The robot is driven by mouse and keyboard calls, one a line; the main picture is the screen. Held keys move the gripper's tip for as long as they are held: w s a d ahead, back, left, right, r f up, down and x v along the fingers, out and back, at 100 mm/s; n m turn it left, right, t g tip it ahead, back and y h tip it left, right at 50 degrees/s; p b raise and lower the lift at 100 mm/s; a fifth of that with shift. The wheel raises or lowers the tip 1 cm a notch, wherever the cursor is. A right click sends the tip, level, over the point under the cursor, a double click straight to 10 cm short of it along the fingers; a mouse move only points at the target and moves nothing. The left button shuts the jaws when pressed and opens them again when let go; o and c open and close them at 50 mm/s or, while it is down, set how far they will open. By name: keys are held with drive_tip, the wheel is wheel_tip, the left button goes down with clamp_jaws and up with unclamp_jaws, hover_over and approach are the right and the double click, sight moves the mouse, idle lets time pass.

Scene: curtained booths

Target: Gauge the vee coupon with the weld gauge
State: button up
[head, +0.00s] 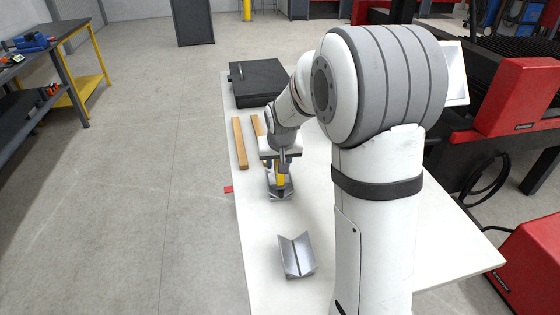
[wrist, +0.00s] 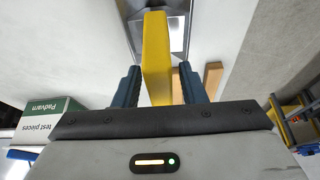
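My gripper (head: 281,163) is over the white table, pointing down. It is shut on a yellow bar-like tool, apparently the weld gauge (wrist: 155,40), which stands out between the blue fingers in the wrist view. The gauge's lower end (head: 281,181) is at a grey metal vee-shaped piece (head: 286,192) on the table; I cannot tell whether they touch. This piece also shows beyond the gauge in the wrist view (wrist: 177,30). A second silvery vee-shaped piece (head: 297,257) lies open side up, nearer the camera. I cannot tell which piece is the coupon.
Two wooden strips (head: 240,143) and a black case (head: 258,82) lie farther back on the white table (head: 262,235). A box labelled "test pieces" (wrist: 48,118) shows in the wrist view. Red machinery (head: 515,97) stands at right; the floor at left is open.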

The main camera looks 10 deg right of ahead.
drive_tip(key=shift+o, duration=0.7)
drive_tip(key=v, duration=0.7)
drive_tip(key=shift+s+r+b, duration=0.15)
drive_tip(key=shift+r+b, duration=0.25)
drive_tip(key=s+n+g, duration=0.1)
drive_tip(key=s, duration=2.5)
drive_tip(key=shift+d+f+g, duration=0.25)
drive_tip(key=shift+d+g, duration=0.1)
drive_tip(key=shift+g, duration=0.05)
drive_tip(key=shift+s, duration=0.15)
drive_tip(key=shift+c, duration=0.4)
